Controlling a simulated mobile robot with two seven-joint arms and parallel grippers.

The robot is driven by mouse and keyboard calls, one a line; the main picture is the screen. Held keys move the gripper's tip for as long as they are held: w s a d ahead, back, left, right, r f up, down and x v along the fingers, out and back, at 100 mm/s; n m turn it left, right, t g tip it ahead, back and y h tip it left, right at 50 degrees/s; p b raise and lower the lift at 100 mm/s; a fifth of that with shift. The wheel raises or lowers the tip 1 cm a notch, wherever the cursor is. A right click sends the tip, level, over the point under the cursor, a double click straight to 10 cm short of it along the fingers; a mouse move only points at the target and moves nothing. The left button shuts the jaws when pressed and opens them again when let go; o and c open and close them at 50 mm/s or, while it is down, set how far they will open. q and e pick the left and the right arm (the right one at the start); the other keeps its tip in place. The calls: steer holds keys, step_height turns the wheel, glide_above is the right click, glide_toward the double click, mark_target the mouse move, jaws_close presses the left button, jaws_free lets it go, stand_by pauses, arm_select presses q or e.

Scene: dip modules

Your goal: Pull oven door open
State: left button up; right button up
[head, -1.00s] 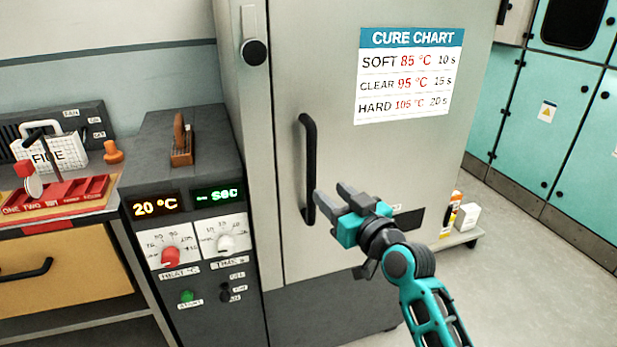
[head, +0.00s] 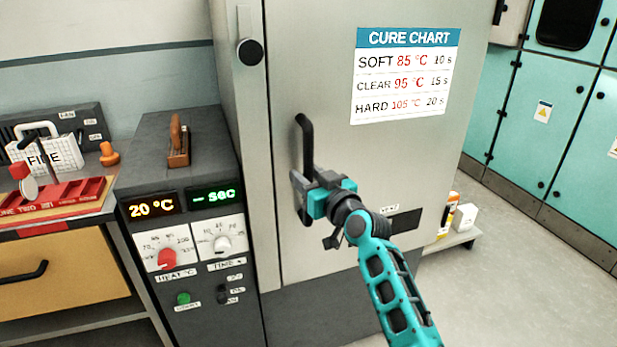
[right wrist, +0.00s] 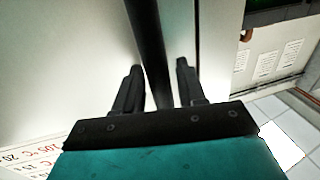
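The grey oven door (head: 310,62) is shut in the head view, with a cure chart on it. Its vertical black handle (head: 306,140) is near the door's left edge. My right gripper (head: 301,190) is at the lower part of this handle. In the right wrist view the handle (right wrist: 150,45) runs between the two open fingers, with a gap visible on each side. The gripper hides the handle's lower end in the head view. My left gripper is not in view.
A control panel (head: 190,272) showing 20 °C stands left of the door. A round black knob (head: 250,52) is on the frame at the upper left. Small boxes (head: 464,217) stand on a low ledge at right. Floor (head: 520,270) is clear at the right.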

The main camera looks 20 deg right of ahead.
jaws_close()
stand_by(0.4)
